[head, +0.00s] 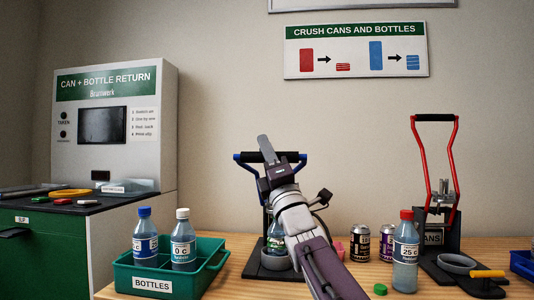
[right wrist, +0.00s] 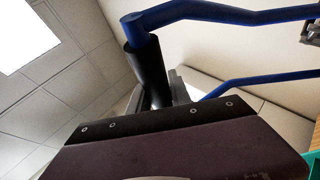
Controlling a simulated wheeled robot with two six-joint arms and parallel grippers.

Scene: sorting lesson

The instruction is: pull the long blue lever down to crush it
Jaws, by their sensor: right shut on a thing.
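The blue-lever crusher stands on the table at the middle of the head view. Its blue lever (head: 243,168) is raised, with a black grip bar (head: 248,157) across the top. My right gripper (head: 267,152) is shut on the grip bar. In the right wrist view the black bar (right wrist: 147,72) runs down behind the gripper's dark body, and the blue lever arms (right wrist: 235,18) stretch off to the right. A clear bottle with a green label (head: 276,236) stands in the crusher, partly hidden by my right arm. My left gripper is not in view.
A green bottle crate (head: 152,284) with two bottles stands at left. Two cans (head: 360,245) and a red-capped bottle (head: 405,252) stand right of my arm. The red-lever can crusher (head: 456,160) is further right. A green cap (head: 380,289) lies in front.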

